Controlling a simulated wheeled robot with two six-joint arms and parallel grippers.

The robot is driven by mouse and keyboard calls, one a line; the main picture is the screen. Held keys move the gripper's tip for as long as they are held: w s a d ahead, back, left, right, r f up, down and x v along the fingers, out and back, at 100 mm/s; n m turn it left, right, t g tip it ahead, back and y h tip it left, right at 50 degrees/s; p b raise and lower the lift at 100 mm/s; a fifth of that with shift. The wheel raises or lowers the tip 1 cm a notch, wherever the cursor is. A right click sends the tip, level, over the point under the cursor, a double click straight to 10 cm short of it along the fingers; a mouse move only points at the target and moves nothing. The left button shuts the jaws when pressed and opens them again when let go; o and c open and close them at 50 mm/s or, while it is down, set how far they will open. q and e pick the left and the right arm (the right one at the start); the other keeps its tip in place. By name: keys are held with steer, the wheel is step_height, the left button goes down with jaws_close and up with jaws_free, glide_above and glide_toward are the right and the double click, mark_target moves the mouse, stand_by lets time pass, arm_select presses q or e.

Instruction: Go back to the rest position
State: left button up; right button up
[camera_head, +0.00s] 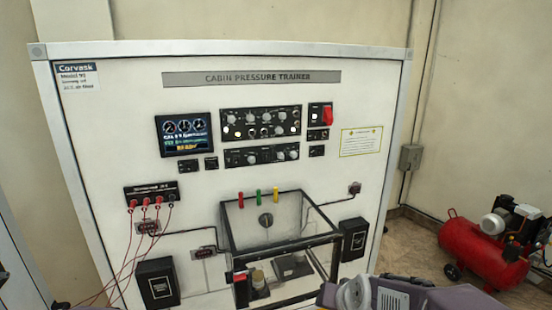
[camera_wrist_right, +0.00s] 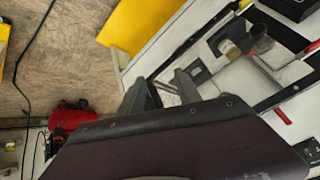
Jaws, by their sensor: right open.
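My right arm shows at the bottom right of the head view, in front of the lower edge of the cabin pressure trainer (camera_head: 110,120). Its fingertips cannot be made out there. In the right wrist view my right gripper (camera_wrist_right: 160,90) has its two dark fingers apart with nothing held between them. The trainer's white panel and clear box lie beyond the fingers in that view, at a slant. My left gripper is in neither view.
The clear box (camera_head: 312,208) with a dark frame juts from the panel's lower middle. Red leads (camera_head: 133,204) hang at the left. A red compressor (camera_head: 478,250) stands on the floor at the right. A yellow object (camera_wrist_right: 130,25) shows in the wrist view beside bare floor.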

steer(key=s+d+f+n+g+h, duration=0.1)
steer(key=s+d+f+n+g, duration=0.3)
steer(key=s+f, duration=0.6)
steer(key=s+f+m+g+b, duration=0.1)
steer(key=s+f+b, duration=0.5)
steer(key=f+b, duration=0.4)
steer(key=shift+g, duration=0.4)
steer(key=shift+d+f, duration=0.1)
